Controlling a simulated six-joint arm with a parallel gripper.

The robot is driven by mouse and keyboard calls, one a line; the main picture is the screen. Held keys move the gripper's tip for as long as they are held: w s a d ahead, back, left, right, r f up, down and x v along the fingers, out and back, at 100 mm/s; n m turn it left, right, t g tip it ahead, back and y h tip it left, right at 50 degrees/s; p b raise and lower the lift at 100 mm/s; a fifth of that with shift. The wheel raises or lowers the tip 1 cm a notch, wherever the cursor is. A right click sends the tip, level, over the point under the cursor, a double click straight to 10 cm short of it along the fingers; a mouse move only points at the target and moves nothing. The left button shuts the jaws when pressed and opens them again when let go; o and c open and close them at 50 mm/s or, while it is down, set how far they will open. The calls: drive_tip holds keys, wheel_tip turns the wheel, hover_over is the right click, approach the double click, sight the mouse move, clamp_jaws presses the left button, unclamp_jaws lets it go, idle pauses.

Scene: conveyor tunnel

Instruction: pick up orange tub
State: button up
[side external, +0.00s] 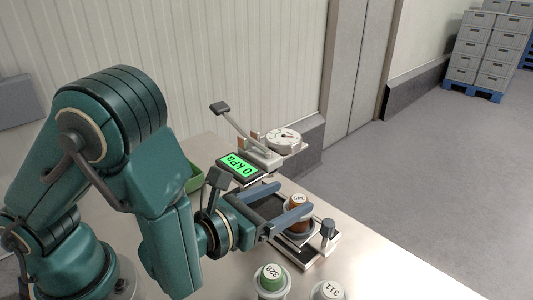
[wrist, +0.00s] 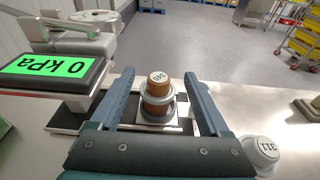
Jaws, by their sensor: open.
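The orange-brown tub (side external: 297,212) has a numbered white top and a grey ring around it. It stands upright on a small plate at the end of the dark track; in the wrist view the tub (wrist: 158,104) shows between my two fingers. My gripper (side external: 293,198) is open, its blue-grey fingers on either side of the tub. In the wrist view (wrist: 159,84) there is a visible gap between each finger and the tub.
A green "0 kPa" display (side external: 240,167) and a dial gauge device (side external: 284,140) stand behind.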

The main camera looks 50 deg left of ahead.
wheel_tip(320, 180, down, 2)
drive_tip(key=shift+f, duration=0.15)
drive_tip(key=shift+w+f, duration=0.25)
drive_tip(key=shift+w, duration=1)
drive_tip(key=shift+w+f, duration=0.25)
drive_tip(key=shift+w, duration=1)
drive_tip(key=shift+w+f, duration=0.25)
drive_tip(key=shift+w, duration=1)
clamp_jaws()
